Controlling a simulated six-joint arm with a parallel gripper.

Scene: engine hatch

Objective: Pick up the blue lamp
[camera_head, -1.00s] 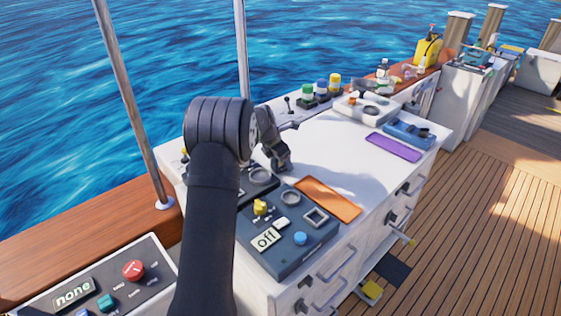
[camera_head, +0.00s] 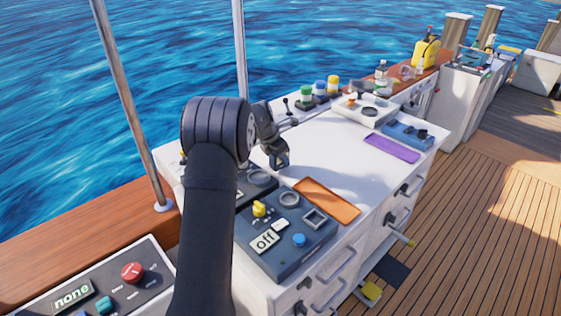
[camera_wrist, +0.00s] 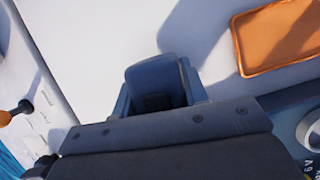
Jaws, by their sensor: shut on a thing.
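My gripper (camera_head: 280,161) is above the white worktop, behind the orange tray and close to the dark control panel. It points downward. In the wrist view a dark blue, blocky thing (camera_wrist: 155,80) sits between the fingers, and the jaws are shut on it. Its lower part is hidden by the gripper body, and I cannot tell for sure whether it is the blue lamp. A small blue-capped cylinder (camera_head: 320,88) stands between a green and a yellow one in a dark holder at the back of the worktop.
An orange tray (camera_head: 327,201) lies right of the control panel (camera_head: 285,235), which has a yellow knob, a blue button and an "off" display. A purple tray (camera_head: 391,148) and a blue tray (camera_head: 408,131) lie farther right. The middle of the worktop (camera_head: 345,160) is bare.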

